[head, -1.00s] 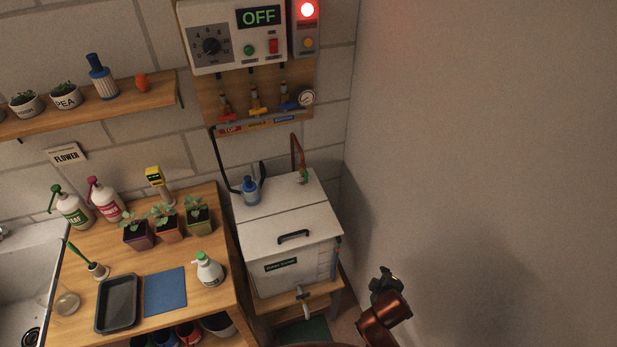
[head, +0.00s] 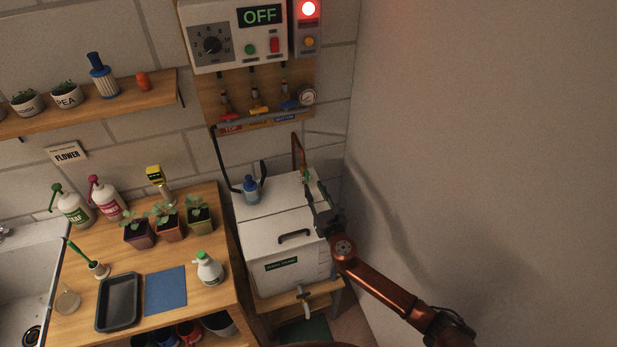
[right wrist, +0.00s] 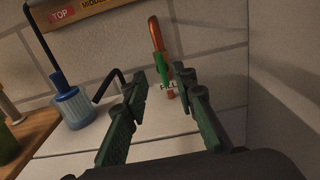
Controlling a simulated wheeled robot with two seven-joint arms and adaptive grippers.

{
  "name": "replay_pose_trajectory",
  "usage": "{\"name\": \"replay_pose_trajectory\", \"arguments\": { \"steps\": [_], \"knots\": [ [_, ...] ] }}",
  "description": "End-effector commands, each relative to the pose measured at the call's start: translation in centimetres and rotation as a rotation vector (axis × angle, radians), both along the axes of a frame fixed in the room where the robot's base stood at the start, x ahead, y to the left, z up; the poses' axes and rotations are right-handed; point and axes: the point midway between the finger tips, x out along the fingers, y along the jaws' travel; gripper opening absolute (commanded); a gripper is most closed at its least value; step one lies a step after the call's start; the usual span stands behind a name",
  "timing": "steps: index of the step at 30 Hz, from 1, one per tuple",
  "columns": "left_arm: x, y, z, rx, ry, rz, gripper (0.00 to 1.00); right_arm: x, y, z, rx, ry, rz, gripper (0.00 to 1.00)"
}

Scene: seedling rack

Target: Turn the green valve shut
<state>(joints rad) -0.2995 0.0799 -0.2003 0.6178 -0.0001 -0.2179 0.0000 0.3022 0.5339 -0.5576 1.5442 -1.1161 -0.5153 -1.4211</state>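The green valve (head: 306,176) is a small green lever on the copper pipe at the back right of the white tank's lid (head: 262,215). In the right wrist view the green valve (right wrist: 160,70) stands upright along the copper pipe (right wrist: 155,34), above a label reading FILL. My right gripper (head: 311,190) reaches over the tank's right side, close to the valve. In the right wrist view my right gripper (right wrist: 161,78) is open, and the lever appears between its fingertips; I cannot tell whether they touch it. My left gripper is not in view.
A blue-capped bottle-like fitting (head: 251,190) with a black hose stands on the lid's left. Red, yellow and blue valves hang on the wooden panel (head: 213,98) above. A bare wall lies close on the right. A bench (head: 215,298) with pots and bottles stands left.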

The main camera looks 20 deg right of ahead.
Motion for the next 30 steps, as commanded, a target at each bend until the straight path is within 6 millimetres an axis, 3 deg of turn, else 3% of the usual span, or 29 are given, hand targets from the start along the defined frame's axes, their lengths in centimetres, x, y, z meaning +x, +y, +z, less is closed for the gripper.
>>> {"name": "replay_pose_trajectory", "arguments": {
  "steps": [13, 25, 30],
  "knots": [
    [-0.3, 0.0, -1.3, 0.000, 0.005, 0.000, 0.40, 6.3, 0.2, -0.1, 0.006, 0.000, -0.002, 0.25],
    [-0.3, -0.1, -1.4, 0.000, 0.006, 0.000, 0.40, 7.1, 0.2, 0.0, 0.008, 0.000, -0.003, 0.25],
    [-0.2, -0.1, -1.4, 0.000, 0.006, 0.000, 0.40, 7.1, 0.2, 0.0, 0.008, 0.000, -0.003, 0.14]
  ]
}}
